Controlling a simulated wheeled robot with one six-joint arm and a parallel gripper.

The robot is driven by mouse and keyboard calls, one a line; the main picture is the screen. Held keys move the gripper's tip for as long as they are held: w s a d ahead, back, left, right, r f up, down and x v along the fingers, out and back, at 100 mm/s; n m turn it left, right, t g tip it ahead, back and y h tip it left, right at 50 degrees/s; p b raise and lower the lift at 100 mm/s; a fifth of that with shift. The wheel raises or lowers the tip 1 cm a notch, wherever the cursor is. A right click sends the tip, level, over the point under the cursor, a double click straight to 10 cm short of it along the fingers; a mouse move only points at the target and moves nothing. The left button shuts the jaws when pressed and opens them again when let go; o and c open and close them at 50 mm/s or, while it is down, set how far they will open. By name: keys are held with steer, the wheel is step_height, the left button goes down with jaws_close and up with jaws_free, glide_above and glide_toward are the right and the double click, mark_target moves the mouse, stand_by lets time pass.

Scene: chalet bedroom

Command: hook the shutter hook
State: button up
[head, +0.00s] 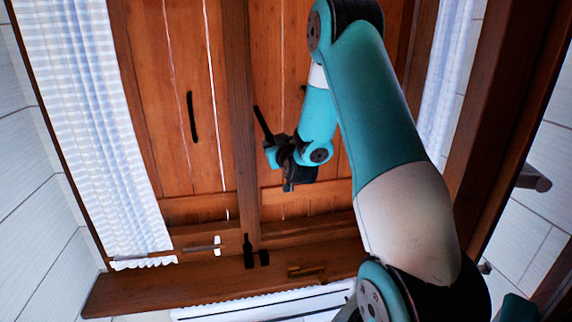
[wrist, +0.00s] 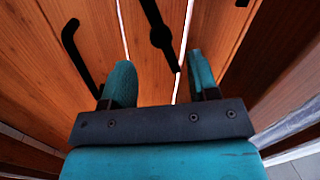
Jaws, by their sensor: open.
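The closed wooden shutters (head: 185,65) fill the window in the head view. In the wrist view, a black bar with a round boss (wrist: 160,36) lies across the boards near a bright gap; it looks like the shutter hook, but I cannot tell if it is engaged. A bent black bar, likely a handle (wrist: 80,55), is to its left. My gripper (wrist: 158,62) is open, and the lower end of the bossed bar appears between its fingers, with no clear contact. In the head view my gripper (head: 272,152) is beside a dark bar at the right shutter.
A black handle (head: 192,117) is on the left shutter. Black fittings (head: 249,252) stand at the wooden sill (head: 150,288), with a brass-coloured piece (head: 307,273) to their right. Checked curtains (head: 90,120) hang at both sides. A white radiator (head: 260,308) is below the sill.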

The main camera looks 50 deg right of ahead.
steer(key=b+v, duration=0.5)
steer(key=v, duration=0.3)
steer(key=shift+s+a, duration=0.2)
steer(key=shift+d, duration=0.1)
steer(key=c, duration=0.3)
steer(key=w+d+r+m+p, duration=0.1)
steer(key=w+d+r+m+y+p, duration=0.1)
steer(key=p, duration=0.1)
steer(key=shift+w+d+m+g, duration=0.3)
steer(key=shift+w+d+m, duration=0.05)
steer(key=shift+m, duration=0.05)
jaws_close()
steer(key=w+d+r+m+y+p, duration=0.3)
steer(key=d+r+m+y+p, duration=0.4)
steer(key=y, duration=0.2)
steer(key=p, duration=0.4)
glide_above(266, 130)
steer(key=s, duration=0.2)
steer(key=f, duration=0.2)
steer(key=shift+w+d+f, duration=0.2)
steer(key=shift+d+f, duration=0.05)
steer(key=shift+f, duration=0.1)
